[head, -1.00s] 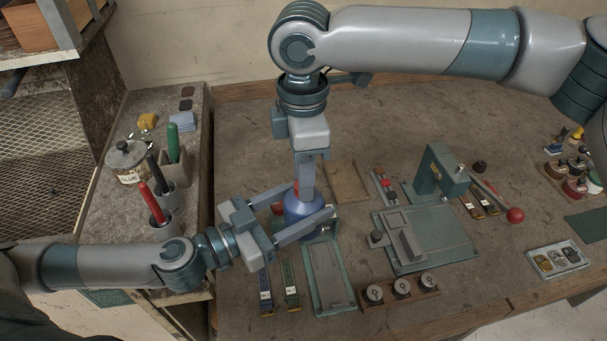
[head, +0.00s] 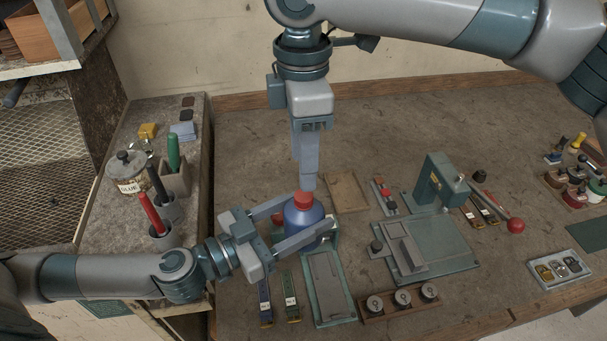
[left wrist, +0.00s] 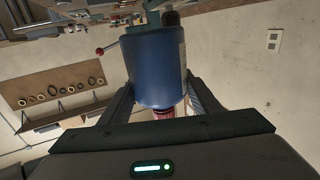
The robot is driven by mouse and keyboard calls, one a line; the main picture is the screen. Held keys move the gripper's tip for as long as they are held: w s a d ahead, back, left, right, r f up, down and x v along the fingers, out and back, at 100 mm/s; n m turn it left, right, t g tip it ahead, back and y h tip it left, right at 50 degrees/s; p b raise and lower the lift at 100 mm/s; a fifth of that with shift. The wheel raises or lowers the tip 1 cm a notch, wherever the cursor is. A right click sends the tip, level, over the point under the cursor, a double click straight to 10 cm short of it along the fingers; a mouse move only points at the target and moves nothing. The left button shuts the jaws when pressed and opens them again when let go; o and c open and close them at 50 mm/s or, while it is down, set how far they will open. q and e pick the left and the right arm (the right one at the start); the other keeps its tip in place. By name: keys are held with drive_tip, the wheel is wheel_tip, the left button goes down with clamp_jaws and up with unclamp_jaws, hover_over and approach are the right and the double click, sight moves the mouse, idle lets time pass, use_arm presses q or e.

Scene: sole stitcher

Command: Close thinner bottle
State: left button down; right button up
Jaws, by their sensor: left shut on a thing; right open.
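The thinner bottle (head: 304,222) is blue and stands upright at the left part of the bench. My left gripper (head: 312,215) is shut around its body from the left; the left wrist view shows the blue body (left wrist: 157,72) between both fingers. A red cap (head: 303,199) sits on top of the bottle; the left wrist view also shows red (left wrist: 163,113) at its neck. How tightly the cap sits cannot be told. My right gripper (head: 308,182) points down just above the cap, open and seen edge-on, so its finger gap is hardly visible.
A small red thing (head: 277,218) is partly hidden behind a left finger. A green tray (head: 328,285) lies in front of the bottle, and a green press (head: 437,182) stands to the right. The glue jar (head: 126,172) is on the left side counter. The back of the bench is clear.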

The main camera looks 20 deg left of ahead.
drive_tip(key=shift+r, duration=2.65)
